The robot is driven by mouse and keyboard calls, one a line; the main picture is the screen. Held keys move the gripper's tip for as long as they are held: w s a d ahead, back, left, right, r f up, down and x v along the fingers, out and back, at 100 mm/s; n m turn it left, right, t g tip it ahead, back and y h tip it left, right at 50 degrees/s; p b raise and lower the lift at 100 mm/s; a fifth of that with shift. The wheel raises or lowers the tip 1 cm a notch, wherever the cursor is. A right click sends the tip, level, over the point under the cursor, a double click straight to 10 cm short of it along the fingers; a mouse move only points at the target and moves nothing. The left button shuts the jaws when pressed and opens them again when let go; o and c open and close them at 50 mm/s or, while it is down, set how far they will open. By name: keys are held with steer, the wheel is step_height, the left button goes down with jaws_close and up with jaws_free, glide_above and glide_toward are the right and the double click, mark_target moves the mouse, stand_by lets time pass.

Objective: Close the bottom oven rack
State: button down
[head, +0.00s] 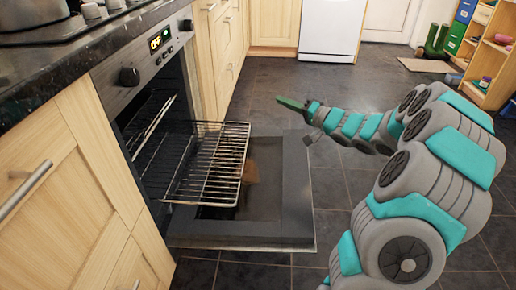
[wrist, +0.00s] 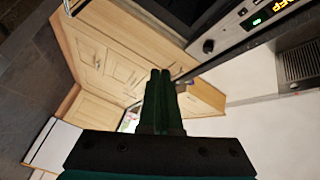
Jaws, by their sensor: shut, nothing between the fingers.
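The oven (head: 152,105) stands at the left with its door (head: 297,190) folded down flat. A wire rack (head: 212,160) is pulled out of the oven and sits above the open door. More wire rack bars show inside the cavity. My gripper (head: 280,101) is to the right of the rack and apart from it in the head view, its green fingers pointing left toward the oven. In the wrist view my gripper (wrist: 158,75) has its fingers together and empty. The wrist view shows the oven's control panel (wrist: 240,30) at upper right, with no rack visible there.
Wooden cabinets (head: 70,165) flank the oven under a dark countertop (head: 60,65) with a pot (head: 32,12). A white appliance (head: 331,28) stands at the back. A shelf with colourful items (head: 490,50) is at the far right. Tiled floor is clear beyond the door.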

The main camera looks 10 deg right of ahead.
mark_target(180, 144)
steer(key=s+f+m+h+b, duration=0.1)
steer(key=s+f+m+h, duration=0.15)
steer(key=f, duration=0.55)
steer(key=s+f+m+h+b, duration=0.1)
steer(key=s+f+m, duration=0.25)
steer(key=f, duration=0.55)
steer(key=x, duration=1)
steer(key=shift+w+a+r+b, duration=0.1)
steer(key=shift+w+r+b, duration=0.1)
steer(key=shift+r+b, duration=0.1)
steer(key=a, duration=0.1)
steer(key=w+a, duration=0.1)
steer(key=shift+a+f, duration=0.25)
steer(key=shift+f, duration=0.05)
steer(key=shift+w+a+f, duration=0.1)
steer(key=shift+w+a, duration=0.15)
steer(key=shift+a, duration=0.4)
steer(key=w+a, duration=0.3)
steer(key=a, duration=0.5)
steer(key=w+a+b, duration=0.1)
steer(key=w+a, duration=0.2)
steer(key=a, duration=0.6)
steer(key=w+a, duration=0.3)
steer(key=a, duration=0.6)
steer(key=shift+a+b, duration=0.2)
steer(key=shift+b, duration=0.1)
steer(key=shift+w+a, duration=0.25)
steer(key=shift+a, duration=0.2)
steer(key=shift+s, duration=0.1)
